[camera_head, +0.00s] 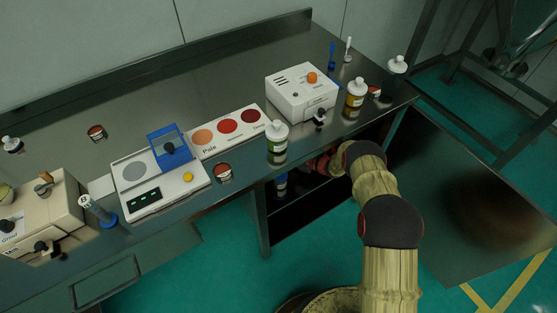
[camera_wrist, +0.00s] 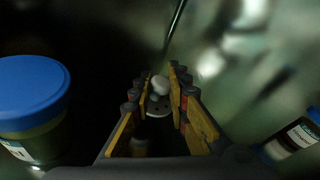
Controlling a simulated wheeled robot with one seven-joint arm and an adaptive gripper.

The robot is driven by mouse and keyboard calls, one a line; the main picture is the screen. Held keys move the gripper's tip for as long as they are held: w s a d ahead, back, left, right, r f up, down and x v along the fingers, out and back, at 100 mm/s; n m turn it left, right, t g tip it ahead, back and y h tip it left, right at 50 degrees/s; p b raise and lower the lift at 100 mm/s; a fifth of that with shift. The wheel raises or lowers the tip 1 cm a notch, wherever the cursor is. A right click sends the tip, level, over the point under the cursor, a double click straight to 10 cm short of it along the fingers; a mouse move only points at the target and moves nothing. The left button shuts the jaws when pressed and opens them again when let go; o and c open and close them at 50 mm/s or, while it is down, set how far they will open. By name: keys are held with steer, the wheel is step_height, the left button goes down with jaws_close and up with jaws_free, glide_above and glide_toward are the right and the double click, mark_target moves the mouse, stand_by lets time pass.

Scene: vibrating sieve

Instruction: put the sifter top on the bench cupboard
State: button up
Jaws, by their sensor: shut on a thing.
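My gripper (camera_wrist: 160,92) shows in the wrist view with its yellow-sided fingers closed around a small pale piece, a rounded knob on a grey disc with dark spots. This looks like the sifter top (camera_wrist: 158,108); its lower part is hidden by the fingers. In the head view my arm reaches into the open, dark bench cupboard (camera_head: 300,213) under the bench top, and the bench edge hides most of my gripper there. Whether the piece touches a surface cannot be told.
A blue-lidded jar (camera_wrist: 35,95) stands close on the left in the wrist view, and a dark labelled bottle (camera_wrist: 297,140) is at the right. Above, the bench (camera_head: 235,65) holds a white box (camera_head: 300,92), a balance (camera_head: 160,180) and several bottles near its front edge.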

steer(key=shift+w+f+b, duration=0.1)
steer(key=shift+f+b, duration=0.4)
steer(key=shift+f, duration=1.15)
steer(key=shift+f, duration=0.15)
steer(key=o, duration=0.8)
steer(key=shift+d+r, duration=0.25)
steer(key=shift+d, duration=0.05)
steer(key=p+v, duration=0.3)
steer(key=v, duration=0.7)
steer(key=shift+d+p, duration=0.1)
steer(key=shift+p, duration=0.2)
steer(key=shift+s+d+r, duration=0.1)
steer(key=shift+s+d, duration=0.35)
steer(key=shift+d, duration=0.05)
